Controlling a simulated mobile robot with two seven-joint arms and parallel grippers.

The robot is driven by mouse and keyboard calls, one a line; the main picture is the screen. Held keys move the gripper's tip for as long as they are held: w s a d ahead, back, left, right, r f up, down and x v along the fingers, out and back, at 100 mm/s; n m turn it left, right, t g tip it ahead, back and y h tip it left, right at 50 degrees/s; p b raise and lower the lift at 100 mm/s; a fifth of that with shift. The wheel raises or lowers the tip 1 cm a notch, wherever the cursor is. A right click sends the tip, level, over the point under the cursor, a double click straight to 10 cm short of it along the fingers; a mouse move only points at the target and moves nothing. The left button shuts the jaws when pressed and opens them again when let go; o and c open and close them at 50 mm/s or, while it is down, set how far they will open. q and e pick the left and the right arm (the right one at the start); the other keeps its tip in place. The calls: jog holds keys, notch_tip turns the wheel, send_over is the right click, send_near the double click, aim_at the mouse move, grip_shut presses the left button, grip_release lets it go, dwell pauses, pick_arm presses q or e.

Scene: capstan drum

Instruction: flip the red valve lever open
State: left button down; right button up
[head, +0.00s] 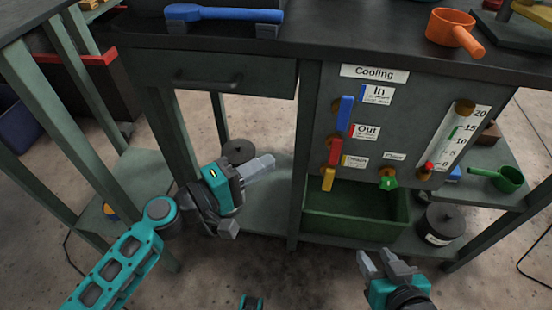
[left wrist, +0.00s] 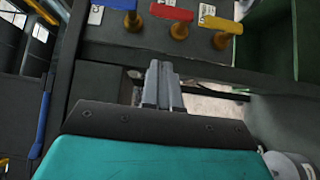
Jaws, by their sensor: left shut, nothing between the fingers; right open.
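The red valve lever (head: 335,152) is on the Cooling panel (head: 341,90), beside the Out label, and runs roughly up and down there. In the left wrist view the red lever (left wrist: 172,12) shows at the top edge on a brass stem. My left gripper (head: 266,162) is shut and empty, left of the panel and apart from the lever. Its closed fingers (left wrist: 163,82) point toward the lever in the left wrist view. My right gripper (head: 380,258) is open and empty, low in front of the bench, right of the lever.
A blue lever (head: 345,112) sits above the red one and a yellow lever (head: 328,179) just below it. A green bin (head: 350,228) stands under the panel. A bench leg (head: 303,150) stands between my left gripper and the levers.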

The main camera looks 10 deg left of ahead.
aim_at(335, 147)
pick_arm(q)
jog(key=w+d+p, duration=0.1)
jog(key=w+d, duration=0.4)
jog(key=d, duration=0.5)
jog(key=shift+w, duration=0.4)
jog(key=shift+p, duration=0.3)
